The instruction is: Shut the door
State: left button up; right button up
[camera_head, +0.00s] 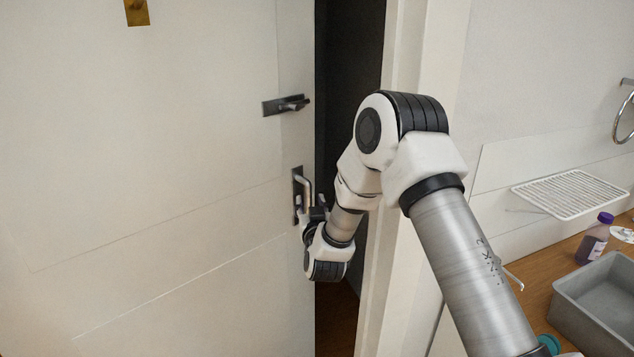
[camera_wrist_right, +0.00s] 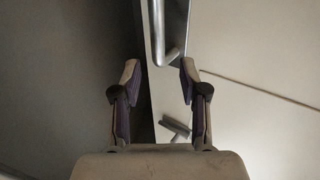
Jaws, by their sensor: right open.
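The white door (camera_head: 170,150) stands ajar, with a dark gap between its right edge and the door frame (camera_head: 417,110). A dark lever handle (camera_head: 286,105) is on the door near that edge. Below it is a pull handle (camera_head: 308,188) on a dark plate. My right gripper (camera_head: 308,208) is at the lower end of this pull handle, partly hidden by its own wrist. In the right wrist view the open fingers (camera_wrist_right: 158,80) point at the door, with the metal handle (camera_wrist_right: 168,35) between and just beyond their tips. Contact cannot be told. My left gripper is not in view.
A brass fitting (camera_head: 137,10) is high on the door. The dark gap beside the door shows no objects.

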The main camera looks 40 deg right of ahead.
aim_at(309, 194)
jog(key=x, duration=0.2)
jog(key=p+x, duration=0.1)
jog(key=x, duration=0.2)
jog(key=shift+w+d+f, duration=0.2)
jog(key=shift+d+f, duration=0.05)
jog(key=shift+d, duration=0.05)
jog(key=shift+w+d, duration=0.15)
jog(key=shift+w, duration=0.3)
grip_shut()
